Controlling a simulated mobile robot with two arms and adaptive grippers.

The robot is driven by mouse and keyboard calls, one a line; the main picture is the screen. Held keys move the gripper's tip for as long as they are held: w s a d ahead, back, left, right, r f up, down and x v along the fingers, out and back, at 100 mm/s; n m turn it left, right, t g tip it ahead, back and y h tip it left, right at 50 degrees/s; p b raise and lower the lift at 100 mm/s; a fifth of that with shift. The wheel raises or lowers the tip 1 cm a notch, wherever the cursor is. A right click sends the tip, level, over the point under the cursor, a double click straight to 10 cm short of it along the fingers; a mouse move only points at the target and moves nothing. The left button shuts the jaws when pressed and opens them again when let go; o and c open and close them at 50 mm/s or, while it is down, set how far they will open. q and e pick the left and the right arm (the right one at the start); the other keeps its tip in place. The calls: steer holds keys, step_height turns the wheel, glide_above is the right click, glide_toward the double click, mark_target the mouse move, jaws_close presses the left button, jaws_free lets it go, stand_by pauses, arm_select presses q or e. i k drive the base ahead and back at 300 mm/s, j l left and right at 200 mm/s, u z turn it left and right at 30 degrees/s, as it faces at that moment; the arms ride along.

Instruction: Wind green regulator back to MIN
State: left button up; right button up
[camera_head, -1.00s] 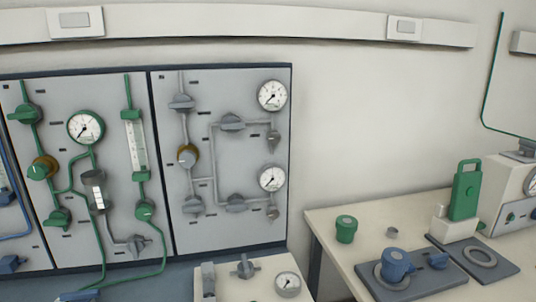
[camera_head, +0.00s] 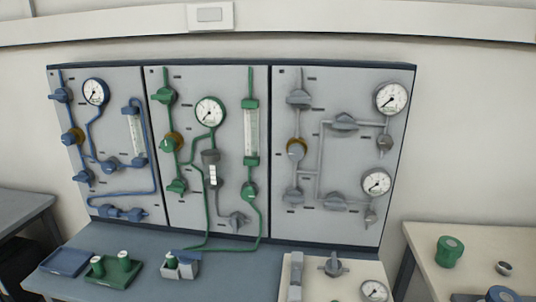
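The green gas panel (camera_head: 226,75) is the middle of three wall panels in the head view. Its green regulator seems to be the knob with a brass body (camera_head: 170,143) on the panel's left pipe, between an upper green valve (camera_head: 164,96) and a lower green valve (camera_head: 176,186). A round white gauge (camera_head: 210,112) sits to its upper right. The MIN marking is too small to read. Neither of my grippers is in view.
A blue panel (camera_head: 114,185) is to the left and a grey panel (camera_head: 345,86) to the right. A side table (camera_head: 425,240) is at right.

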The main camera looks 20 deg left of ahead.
mark_target(169, 145)
steer(key=u, duration=1.35)
